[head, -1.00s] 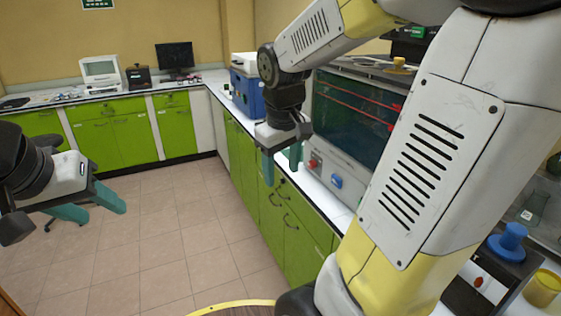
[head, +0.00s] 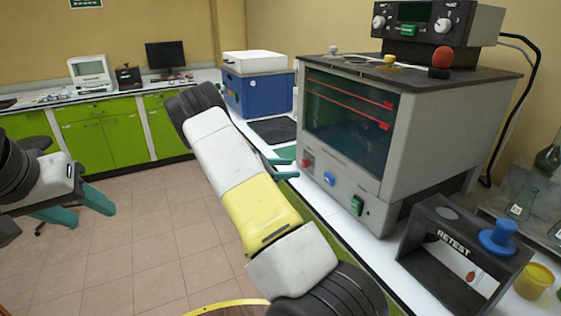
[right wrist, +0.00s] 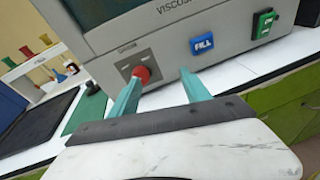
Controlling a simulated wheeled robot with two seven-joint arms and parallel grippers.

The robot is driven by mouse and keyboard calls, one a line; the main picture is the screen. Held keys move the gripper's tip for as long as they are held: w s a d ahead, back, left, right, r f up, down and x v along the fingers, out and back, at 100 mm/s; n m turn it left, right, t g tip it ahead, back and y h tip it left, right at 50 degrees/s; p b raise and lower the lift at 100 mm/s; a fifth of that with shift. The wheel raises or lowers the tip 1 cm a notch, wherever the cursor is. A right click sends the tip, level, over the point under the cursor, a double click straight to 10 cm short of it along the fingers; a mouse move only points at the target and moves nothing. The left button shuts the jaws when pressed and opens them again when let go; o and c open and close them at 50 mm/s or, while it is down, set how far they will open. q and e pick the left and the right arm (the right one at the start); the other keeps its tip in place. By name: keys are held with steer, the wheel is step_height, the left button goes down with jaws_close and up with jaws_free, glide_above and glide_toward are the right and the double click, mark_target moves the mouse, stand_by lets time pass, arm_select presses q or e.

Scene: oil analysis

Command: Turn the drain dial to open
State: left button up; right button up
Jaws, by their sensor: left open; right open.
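The red drain dial (head: 307,163) sits low on the left of the front panel of a grey viscosity machine (head: 432,135). In the right wrist view, the dial (right wrist: 141,73) is just beyond the tip of the left-hand finger and partly behind it. My right gripper (head: 284,168) is open, with its teal fingers pointing at the panel close to the dial. The right wrist view shows the fingers (right wrist: 158,82) apart with nothing held; I cannot tell whether one touches the dial. My left gripper (head: 88,203) is open and empty over the floor at the left.
A black RETEST stand (head: 455,250) with a blue piece (head: 498,238) is on the white counter at the right. A blue box (head: 258,92) stands behind.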

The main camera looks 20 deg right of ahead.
mark_target(302, 164)
steer(key=shift+w+d+f+n+t+h, duration=0.35)
steer(key=shift+w+d+n, duration=0.25)
steer(key=shift+d, duration=0.5)
steer(key=shift+w+d+f+n+t+h, duration=0.4)
steer(key=shift+w+d, duration=0.35)
steer(key=shift+d, duration=0.4)
steer(key=shift+w+d+f+n+t+h, duration=0.35)
steer(key=shift+w+d+n, duration=0.25)
steer(key=shift+d, duration=0.5)
jaws_close()
